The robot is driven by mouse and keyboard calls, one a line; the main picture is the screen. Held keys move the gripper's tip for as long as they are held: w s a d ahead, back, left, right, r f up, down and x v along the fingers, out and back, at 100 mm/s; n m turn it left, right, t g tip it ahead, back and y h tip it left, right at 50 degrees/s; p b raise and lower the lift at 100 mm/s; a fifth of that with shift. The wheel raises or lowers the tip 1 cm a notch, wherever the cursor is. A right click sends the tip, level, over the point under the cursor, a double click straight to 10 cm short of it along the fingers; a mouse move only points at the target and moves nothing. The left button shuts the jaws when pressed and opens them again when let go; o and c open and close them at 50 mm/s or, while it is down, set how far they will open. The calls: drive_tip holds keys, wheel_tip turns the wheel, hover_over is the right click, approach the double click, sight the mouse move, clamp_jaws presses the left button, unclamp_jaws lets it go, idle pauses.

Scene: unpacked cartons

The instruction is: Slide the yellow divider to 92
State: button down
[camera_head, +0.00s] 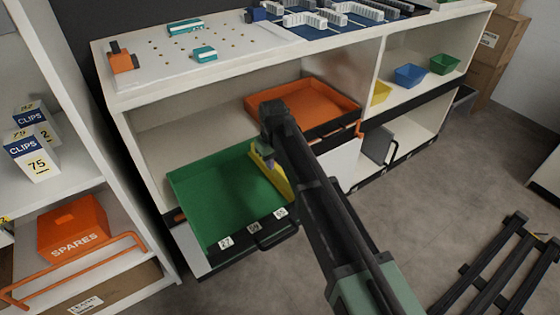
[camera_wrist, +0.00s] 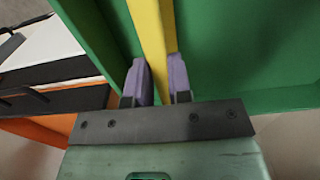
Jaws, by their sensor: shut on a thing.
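The yellow divider (camera_head: 279,181) stands in the green drawer (camera_head: 215,192), near its right side. In the wrist view the divider (camera_wrist: 149,30) runs up between the purple fingers of my gripper (camera_wrist: 157,65), which is shut on it. In the head view my gripper (camera_head: 266,158) is at the divider's upper edge, partly hidden by my arm. White number labels sit along the drawer's front edge: the left label (camera_head: 225,243) looks like 27; the middle label (camera_head: 253,228) and right label (camera_head: 280,212) are too small to read surely. The divider's front end is nearest the right label.
An orange tray (camera_head: 315,100) sits in the shelf behind and to the right of the green drawer. A black handle (camera_head: 277,237) juts from the drawer front. A shelf with CLIPS boxes (camera_head: 36,160) and an orange SPARES bin (camera_head: 72,228) stands left. The green drawer's floor left of the divider is clear.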

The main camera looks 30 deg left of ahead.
drive_tip(key=shift+w+d, duration=0.1)
drive_tip(key=shift+w, duration=0.05)
drive_tip(key=c, duration=1)
unclamp_jaws()
drive_tip(key=shift+w+d, duration=0.1)
drive_tip(key=shift+c, duration=0.2)
drive_tip(key=shift+r, duration=0.1)
wheel_tip(320, 180, up, 10)
drive_tip(key=p, duration=1)
drive_tip(key=shift+r+p, duration=0.25)
drive_tip(key=shift+p, duration=0.15)
